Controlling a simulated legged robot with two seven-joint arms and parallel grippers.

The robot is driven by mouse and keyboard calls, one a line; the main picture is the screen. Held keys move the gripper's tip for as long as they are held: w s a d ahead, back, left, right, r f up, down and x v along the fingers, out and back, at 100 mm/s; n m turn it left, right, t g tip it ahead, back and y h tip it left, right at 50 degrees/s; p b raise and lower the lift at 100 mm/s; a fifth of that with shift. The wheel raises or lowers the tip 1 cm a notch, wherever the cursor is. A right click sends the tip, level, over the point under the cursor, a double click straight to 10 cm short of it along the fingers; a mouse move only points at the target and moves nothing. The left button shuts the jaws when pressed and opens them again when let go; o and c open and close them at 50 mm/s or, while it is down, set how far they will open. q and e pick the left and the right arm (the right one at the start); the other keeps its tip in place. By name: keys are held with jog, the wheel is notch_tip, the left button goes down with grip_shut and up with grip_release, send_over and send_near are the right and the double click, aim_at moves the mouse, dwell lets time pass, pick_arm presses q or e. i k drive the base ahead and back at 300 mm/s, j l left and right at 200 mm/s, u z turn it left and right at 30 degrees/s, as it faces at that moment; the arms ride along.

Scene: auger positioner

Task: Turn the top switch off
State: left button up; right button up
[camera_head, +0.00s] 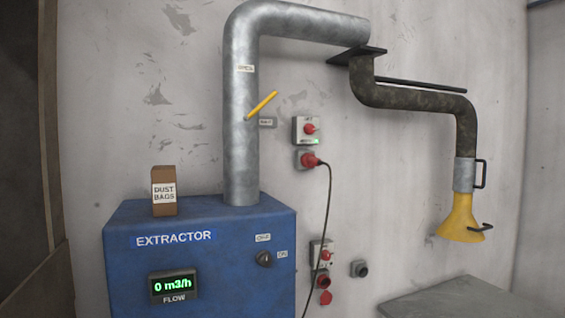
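The top switch (311,129) is a red knob on a small grey box on the wall, right of the metal duct. Neither of my grippers shows in this view.
A blue extractor (210,275) with a black knob (265,259) and a display reading 0 m3/h stands at lower left, with a dust bags box (164,205) on top. A yellow lever (262,105) sticks out from the duct (241,150). A yellow hood (461,220) hangs over a grey surface (450,300).

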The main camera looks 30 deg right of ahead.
aim_at(309, 129)
jog(key=z, duration=1.05)
